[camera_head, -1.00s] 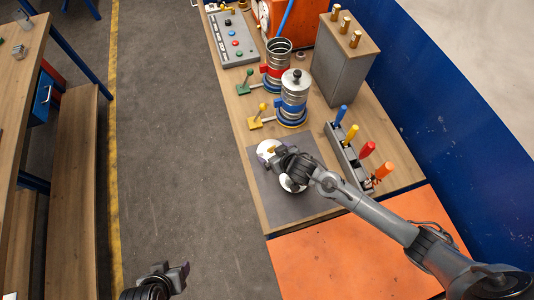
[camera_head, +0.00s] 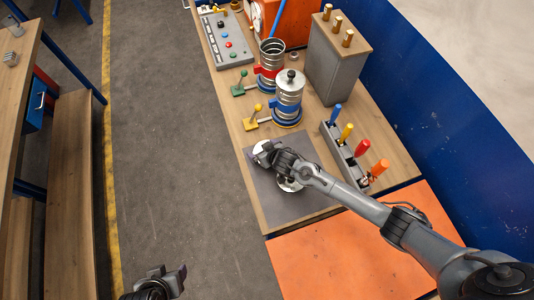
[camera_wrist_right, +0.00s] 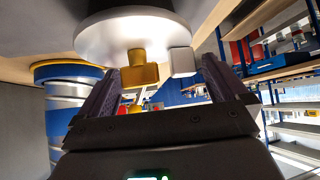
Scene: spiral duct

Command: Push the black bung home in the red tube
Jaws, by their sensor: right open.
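The red tube (camera_head: 270,66) is a ribbed metal cylinder with a red band and an open top. In front of it stands a blue-banded tube (camera_head: 289,98), also in the wrist view (camera_wrist_right: 62,92), topped by a metal disc with a black knob (camera_head: 291,75), perhaps the black bung. My right gripper (camera_head: 261,154) is open over the grey mat, beside a pale disc (camera_head: 260,146). In the wrist view, a silver disc (camera_wrist_right: 115,32) with yellow and white blocks sits at the open fingertips (camera_wrist_right: 155,76). My left gripper (camera_head: 169,280) is at the bottom edge, its jaws unclear.
A second pale disc (camera_head: 289,185) lies on the grey mat (camera_head: 300,206). A rack of coloured handles (camera_head: 345,155) and a grey box (camera_head: 338,68) with brass posts stand right. Green (camera_head: 239,90) and yellow (camera_head: 251,123) levers stick out left of the tubes.

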